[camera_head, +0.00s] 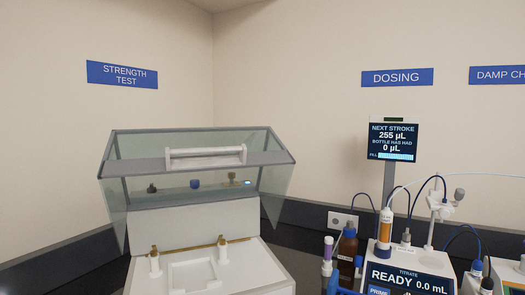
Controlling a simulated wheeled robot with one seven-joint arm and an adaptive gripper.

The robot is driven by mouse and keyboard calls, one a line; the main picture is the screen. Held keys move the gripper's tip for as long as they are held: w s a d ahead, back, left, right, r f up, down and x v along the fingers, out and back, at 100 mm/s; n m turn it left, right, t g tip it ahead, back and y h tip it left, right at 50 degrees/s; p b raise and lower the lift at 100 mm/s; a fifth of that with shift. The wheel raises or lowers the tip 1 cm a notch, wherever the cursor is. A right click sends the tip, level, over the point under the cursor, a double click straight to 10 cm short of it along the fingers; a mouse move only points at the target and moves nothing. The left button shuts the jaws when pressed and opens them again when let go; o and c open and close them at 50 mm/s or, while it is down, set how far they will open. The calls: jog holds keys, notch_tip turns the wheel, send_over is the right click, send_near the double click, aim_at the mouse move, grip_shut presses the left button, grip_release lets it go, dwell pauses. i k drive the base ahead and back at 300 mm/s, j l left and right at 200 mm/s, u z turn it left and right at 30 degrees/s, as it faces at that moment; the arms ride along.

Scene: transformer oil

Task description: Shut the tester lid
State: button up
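The tester is a white box (260,274) at the lower left, under the STRENGTH TEST sign. Its clear lid (125,205) has a grey frame and stands raised at the back, so the lid is open. A white bar handle (205,153) is on the lid's upper front part. Two white posts with brass parts and a shallow recess (192,275) show on the tester's top. My gripper is not in view.
Small dark, blue and brass items show through the lid. To the right are a dosing screen (394,142), brown bottle (347,248), titrator display (408,279) and tubing. A wall socket (341,221) is behind. Wall surrounds the corner.

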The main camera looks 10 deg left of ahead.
aim_at(113, 172)
jog(key=k+l+u, duration=0.1)
jog(key=u, duration=0.9)
